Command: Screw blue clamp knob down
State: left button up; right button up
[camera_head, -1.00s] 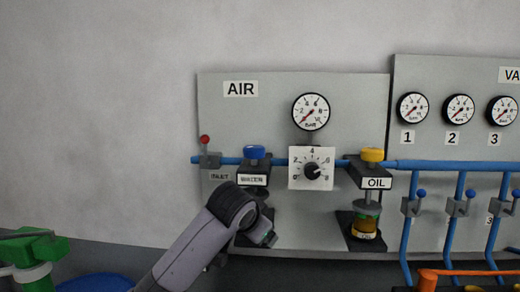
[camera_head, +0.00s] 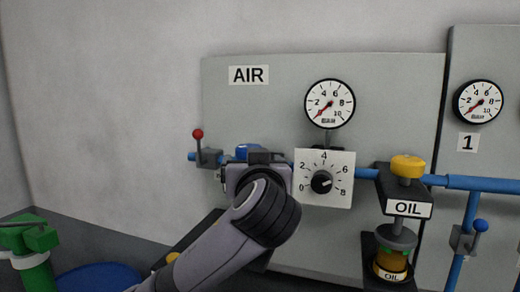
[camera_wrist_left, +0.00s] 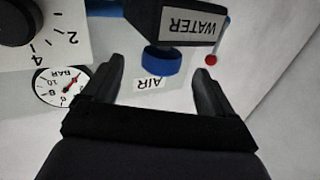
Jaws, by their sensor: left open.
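The blue knob (camera_head: 243,151) sits on top of the WATER unit on the AIR panel (camera_head: 222,110), and is partly hidden behind my left gripper (camera_head: 259,157) in the head view. In the left wrist view, which is upside down, the blue knob (camera_wrist_left: 161,62) shows below the black WATER unit (camera_wrist_left: 186,24). There my left gripper (camera_wrist_left: 160,66) is open, with one finger on each side of the knob in the picture. I see gaps on both sides of the knob. How far the fingertips are from it in depth is unclear. My right gripper is not in view.
A red-tipped inlet lever (camera_head: 198,136) stands left of the knob. A dial (camera_head: 321,182), a pressure gauge (camera_head: 330,103) and an OIL unit with a yellow knob (camera_head: 408,166) are to the right. Blue pipes run along the panel. A green object (camera_head: 28,236) is at lower left.

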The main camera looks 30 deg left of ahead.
aim_at(241, 150)
pick_arm(q)
jog(key=shift+n+y, duration=0.3)
jog(key=p+x, duration=0.1)
jog(key=x, duration=0.1)
jog(key=r+x, duration=0.1)
jog(key=x, duration=0.2)
jog(key=shift+w+a+p, duration=0.1)
jog(key=shift+a+p, duration=0.25)
jog(key=shift+p, duration=0.05)
jog(key=shift+w+a, duration=0.3)
jog(key=shift+w, duration=0.15)
jog(key=shift+f, duration=0.1)
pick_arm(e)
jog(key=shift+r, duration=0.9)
pick_arm(q)
jog(key=shift+c, duration=0.3)
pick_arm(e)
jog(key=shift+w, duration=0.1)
pick_arm(q)
jog(key=c, duration=0.9)
